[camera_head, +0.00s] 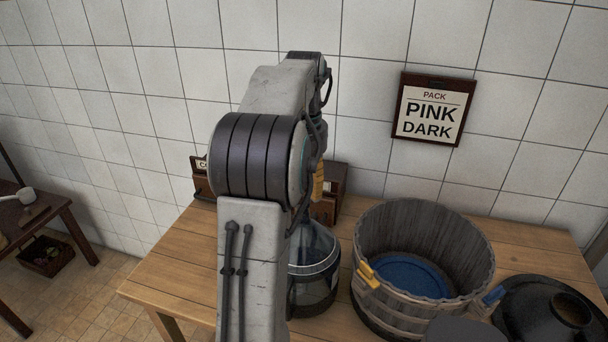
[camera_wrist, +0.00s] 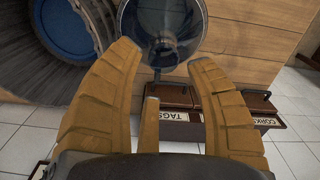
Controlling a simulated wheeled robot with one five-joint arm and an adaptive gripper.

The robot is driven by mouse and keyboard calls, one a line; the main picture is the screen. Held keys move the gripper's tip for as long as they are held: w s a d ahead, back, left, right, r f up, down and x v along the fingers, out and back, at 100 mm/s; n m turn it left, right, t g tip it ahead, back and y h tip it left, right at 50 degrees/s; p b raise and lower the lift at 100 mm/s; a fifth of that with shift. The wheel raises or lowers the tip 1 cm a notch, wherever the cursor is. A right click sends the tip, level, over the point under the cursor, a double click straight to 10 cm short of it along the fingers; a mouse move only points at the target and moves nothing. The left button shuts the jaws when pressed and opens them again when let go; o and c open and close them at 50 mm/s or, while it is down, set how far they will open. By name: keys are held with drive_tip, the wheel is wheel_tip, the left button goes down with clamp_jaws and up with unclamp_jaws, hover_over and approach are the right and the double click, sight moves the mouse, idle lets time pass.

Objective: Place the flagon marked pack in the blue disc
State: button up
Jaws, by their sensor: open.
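A clear glass flagon (camera_head: 312,250) with a dark lower part stands on the wooden table, partly hidden behind my arm. It also shows in the wrist view (camera_wrist: 163,18), its neck just beyond the fingertips. I see no readable marking on it. The blue disc (camera_head: 405,278) lies at the bottom of a grey wooden tub (camera_head: 440,232), right of the flagon; in the wrist view the disc (camera_wrist: 66,26) is at upper left. My gripper (camera_wrist: 165,58) is open and empty, its yellow fingers spread short of the flagon. In the head view one yellow finger (camera_head: 318,182) shows above the flagon.
A wall sign (camera_head: 431,112) reads PACK, PINK, DARK. Dark drawers (camera_wrist: 190,117) labelled TAGS and CORKS stand at the table's back. A black round vessel (camera_head: 552,312) is right of the tub. The table's left part is clear.

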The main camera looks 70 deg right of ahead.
drive_tip(key=shift+r+b, duration=0.35)
drive_tip(key=shift+r, duration=1.45)
